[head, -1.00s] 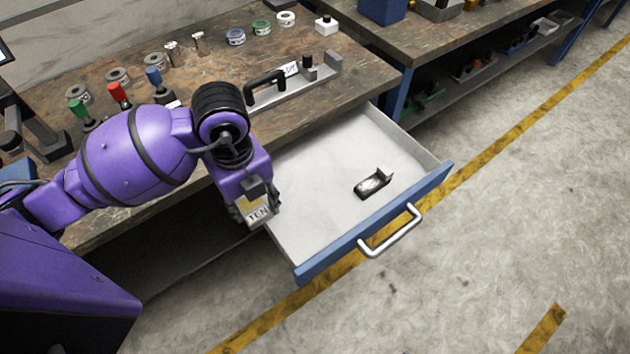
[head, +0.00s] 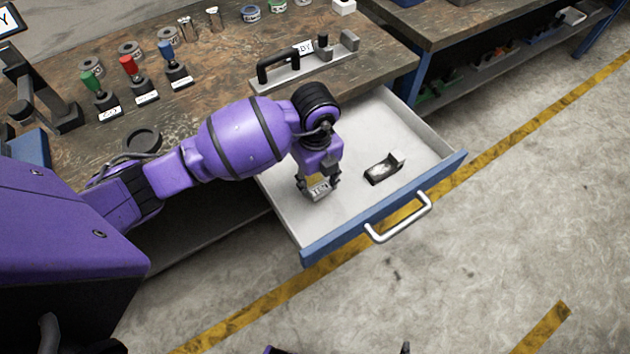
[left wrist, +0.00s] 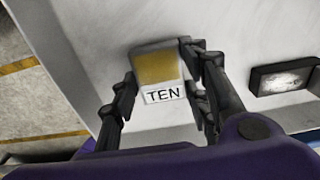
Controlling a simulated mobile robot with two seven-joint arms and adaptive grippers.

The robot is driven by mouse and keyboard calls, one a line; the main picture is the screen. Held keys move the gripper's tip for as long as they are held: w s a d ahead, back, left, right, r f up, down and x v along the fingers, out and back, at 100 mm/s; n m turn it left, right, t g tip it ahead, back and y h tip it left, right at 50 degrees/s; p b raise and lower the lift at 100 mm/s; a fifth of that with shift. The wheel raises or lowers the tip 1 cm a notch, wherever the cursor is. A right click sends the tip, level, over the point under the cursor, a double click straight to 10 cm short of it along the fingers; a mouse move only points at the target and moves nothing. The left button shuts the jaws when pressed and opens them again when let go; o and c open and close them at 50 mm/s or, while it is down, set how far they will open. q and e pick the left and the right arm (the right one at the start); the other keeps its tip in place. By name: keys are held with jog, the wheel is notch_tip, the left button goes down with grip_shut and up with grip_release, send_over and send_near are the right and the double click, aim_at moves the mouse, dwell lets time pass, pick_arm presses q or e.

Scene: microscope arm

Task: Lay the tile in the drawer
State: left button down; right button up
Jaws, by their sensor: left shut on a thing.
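The tile (left wrist: 160,70) has a yellow-gold face and a white label reading TEN. It also shows in the head view (head: 319,189). My left gripper (head: 318,188) is shut on it and holds it over the left part of the open drawer (head: 350,217). I cannot tell how far the tile is above the drawer floor.
A small black holder (head: 383,168) with a pale, shiny inset lies in the drawer, right of the tile. A blue drawer front with a silver handle (head: 398,219) faces the floor. The workbench (head: 225,70) carries coloured knobs and a black-handled fixture (head: 305,62).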

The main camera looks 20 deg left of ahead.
aim_at(315, 183)
pick_arm(q)
jog(key=shift+f, duration=0.75)
jog(key=shift+f, duration=0.1)
jog(key=c, duration=1)
grip_release()
jog(key=shift+s+f, duration=0.1)
notch_tip(315, 183, up, 12)
jog(key=p, duration=0.1)
